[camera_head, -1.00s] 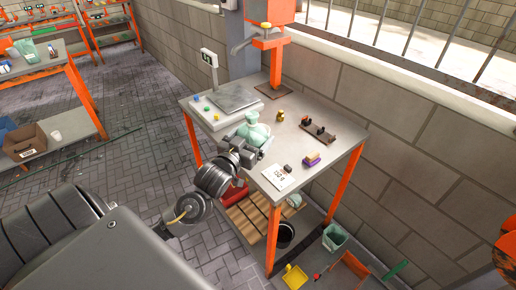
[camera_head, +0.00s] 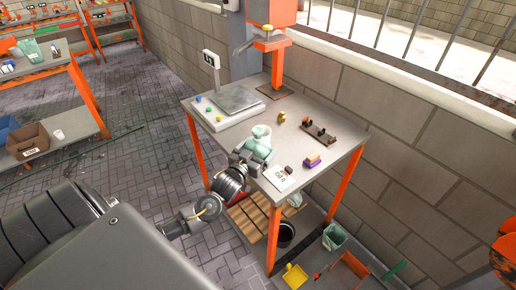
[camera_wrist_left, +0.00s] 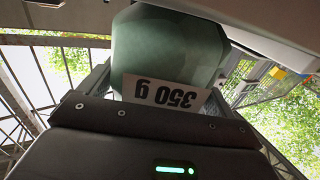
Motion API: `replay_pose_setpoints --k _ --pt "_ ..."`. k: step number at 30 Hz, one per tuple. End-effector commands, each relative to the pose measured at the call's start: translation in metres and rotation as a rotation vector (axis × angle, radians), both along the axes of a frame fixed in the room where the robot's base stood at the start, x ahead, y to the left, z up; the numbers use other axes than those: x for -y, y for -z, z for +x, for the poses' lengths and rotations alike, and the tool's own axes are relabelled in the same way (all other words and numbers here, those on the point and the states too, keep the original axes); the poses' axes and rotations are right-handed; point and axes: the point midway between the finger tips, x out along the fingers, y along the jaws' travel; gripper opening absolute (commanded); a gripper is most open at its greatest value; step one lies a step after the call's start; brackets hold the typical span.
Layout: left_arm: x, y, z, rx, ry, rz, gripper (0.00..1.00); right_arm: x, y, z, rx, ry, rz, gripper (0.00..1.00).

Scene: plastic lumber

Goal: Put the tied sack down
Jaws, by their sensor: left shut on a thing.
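The tied sack (camera_head: 258,146) is pale green, with a gathered top. It is at the near part of the grey worktable (camera_head: 335,158), between the scale and a white card. My left gripper (camera_head: 250,157) is shut on it from the near side. The sack fills the top middle of the left wrist view (camera_wrist_left: 168,45), above a white label reading 350 g upside down. I cannot tell whether its underside touches the table. My right gripper is not in view.
A scale (camera_head: 238,98) stands at the table's back left, with small coloured pieces beside it. A white card (camera_head: 279,178), a purple and yellow block (camera_head: 312,162) and a dark rack (camera_head: 319,132) lie to the right. An orange post (camera_head: 277,65) rises behind.

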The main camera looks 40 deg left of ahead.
Motion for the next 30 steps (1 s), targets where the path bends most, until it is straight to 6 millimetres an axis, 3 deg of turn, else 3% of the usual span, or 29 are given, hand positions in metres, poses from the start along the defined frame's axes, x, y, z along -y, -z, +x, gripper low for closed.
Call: replay_pose_setpoints --k 8,9,10,20,30 --pt "0.000 0.003 0.000 0.002 -0.001 -0.001 0.58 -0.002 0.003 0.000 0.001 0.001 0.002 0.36" --pt "0.000 0.003 0.000 0.000 -0.001 0.000 0.95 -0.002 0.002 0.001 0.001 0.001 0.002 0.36" --pt "0.000 0.003 0.000 0.000 -0.001 0.000 0.99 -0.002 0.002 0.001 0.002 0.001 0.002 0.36" --pt "0.001 0.001 -0.003 -0.002 0.000 0.000 1.00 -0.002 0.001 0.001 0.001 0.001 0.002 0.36" --pt "0.007 0.003 -0.068 -0.003 0.001 -0.001 1.00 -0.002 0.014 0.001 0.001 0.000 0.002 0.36"
